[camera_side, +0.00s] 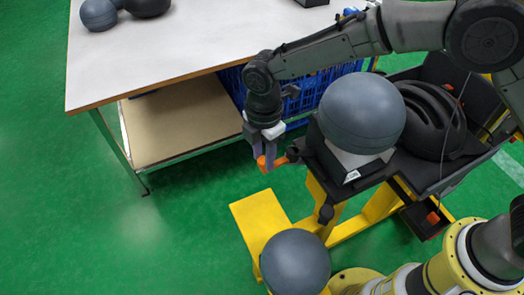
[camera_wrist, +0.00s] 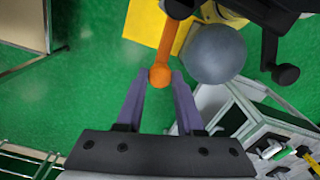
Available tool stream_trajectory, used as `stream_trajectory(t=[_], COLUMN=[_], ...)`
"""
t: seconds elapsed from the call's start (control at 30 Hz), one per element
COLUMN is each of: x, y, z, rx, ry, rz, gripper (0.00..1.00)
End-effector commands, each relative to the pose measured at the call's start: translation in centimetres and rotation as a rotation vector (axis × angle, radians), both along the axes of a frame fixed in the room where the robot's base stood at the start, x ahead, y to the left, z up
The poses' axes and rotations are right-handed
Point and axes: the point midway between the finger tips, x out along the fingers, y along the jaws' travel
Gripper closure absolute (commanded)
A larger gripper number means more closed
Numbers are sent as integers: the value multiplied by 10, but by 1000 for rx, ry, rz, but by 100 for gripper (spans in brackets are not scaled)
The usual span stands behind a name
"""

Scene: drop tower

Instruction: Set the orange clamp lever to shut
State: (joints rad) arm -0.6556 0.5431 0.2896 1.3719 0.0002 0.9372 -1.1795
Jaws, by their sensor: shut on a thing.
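The orange clamp lever (camera_side: 280,162) sticks out to the left from the dark clamp head on the yellow stand (camera_side: 262,225). In the wrist view the lever (camera_wrist: 167,42) runs down from the dark mount to a round knob. My gripper (camera_side: 264,154) is at the lever's outer end. In the wrist view my gripper (camera_wrist: 156,78) has its two grey-purple fingers at either side of the knob, shut on it. A large grey ball (camera_side: 362,108) sits on the clamp head. The lever's pivot is partly hidden. A marking on the head's white label is too small to read.
A second grey ball (camera_side: 295,262) is low in front of the stand. A white-topped table (camera_side: 190,45) stands behind left, with a blue crate (camera_side: 310,93) below it. A black bin (camera_side: 455,75) is at right. Green floor at left is clear.

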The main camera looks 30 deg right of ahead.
Motion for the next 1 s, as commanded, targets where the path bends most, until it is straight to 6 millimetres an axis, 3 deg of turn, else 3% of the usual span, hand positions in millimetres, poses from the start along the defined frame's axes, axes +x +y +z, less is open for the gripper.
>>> stream_trajectory(t=[0.47,0.5,0.63,1.0], x=[0,0,0,0], y=[0,0,0,0], z=[2,2,1,5], rx=[1,1,1,1], ry=[-4,-4,-3,-2], rz=[15,15,14,13], gripper=[100,57,34,34])
